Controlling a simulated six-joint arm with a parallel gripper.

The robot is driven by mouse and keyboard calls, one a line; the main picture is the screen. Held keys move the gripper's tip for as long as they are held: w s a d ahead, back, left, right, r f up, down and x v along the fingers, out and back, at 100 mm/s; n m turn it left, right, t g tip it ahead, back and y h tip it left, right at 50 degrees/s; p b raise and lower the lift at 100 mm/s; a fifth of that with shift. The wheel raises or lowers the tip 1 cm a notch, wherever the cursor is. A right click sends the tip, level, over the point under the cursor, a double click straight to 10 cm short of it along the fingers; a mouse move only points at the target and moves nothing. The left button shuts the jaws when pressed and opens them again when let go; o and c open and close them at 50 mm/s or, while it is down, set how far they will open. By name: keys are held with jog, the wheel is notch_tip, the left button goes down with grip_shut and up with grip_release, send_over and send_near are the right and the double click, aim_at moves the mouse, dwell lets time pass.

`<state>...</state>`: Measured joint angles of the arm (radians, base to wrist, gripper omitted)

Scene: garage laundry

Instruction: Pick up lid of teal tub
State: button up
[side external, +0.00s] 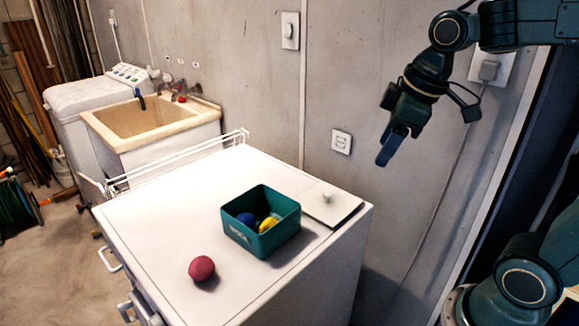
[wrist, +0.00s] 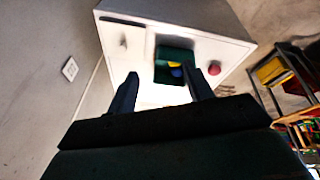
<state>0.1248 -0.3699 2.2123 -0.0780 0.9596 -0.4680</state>
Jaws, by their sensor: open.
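The teal tub (side external: 262,240) stands open on the white cabinet top, with a blue thing (side external: 246,219) and a yellow thing (side external: 268,225) inside. Its lid (side external: 345,206) appears to be the flat, pale square with a small knob (side external: 327,197), lying right of the tub near the cabinet's edge. In the wrist view the tub (wrist: 174,53) is near the middle top and the knob (wrist: 123,43) is to its left. My gripper (side external: 385,148) is high above the cabinet, to the right of the lid and well apart from it. Its fingers (wrist: 162,90) are spread and empty.
A dark red ball (side external: 201,268) lies on the cabinet top (side external: 160,225) in front of the tub. A white wire rack (side external: 175,163) runs along the cabinet's far left edge. A concrete wall (side external: 390,220) with sockets stands behind. The air between my gripper and the lid is clear.

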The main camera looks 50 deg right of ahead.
jog(key=w+d+f+n+g, duration=0.2)
jog(key=w+d+f+n, duration=0.3)
jog(key=w, duration=0.4)
jog(key=w+d+f+n+g+y, duration=0.1)
jog(key=w+d+f+n, duration=0.5)
jog(key=w+d, duration=0.3)
jog(key=shift+w+f+g, duration=0.4)
jog(key=shift+w+f, duration=0.2)
jog(key=shift+w, duration=0.05)
jog(key=shift+f, duration=0.1)
send_over(328, 193)
jog(key=d, duration=0.1)
jog(key=f, duration=0.7)
jog(key=shift+s+f, duration=0.2)
jog(key=shift+f, duration=0.45)
jog(key=shift+w+a+f, duration=0.15)
jog(key=shift+a+f, duration=0.05)
jog(key=shift+f, duration=1.1)
jog(key=shift+w+a+f, duration=0.1)
jog(key=shift+a+f, duration=0.1)
jog(key=shift+f, duration=1.05)
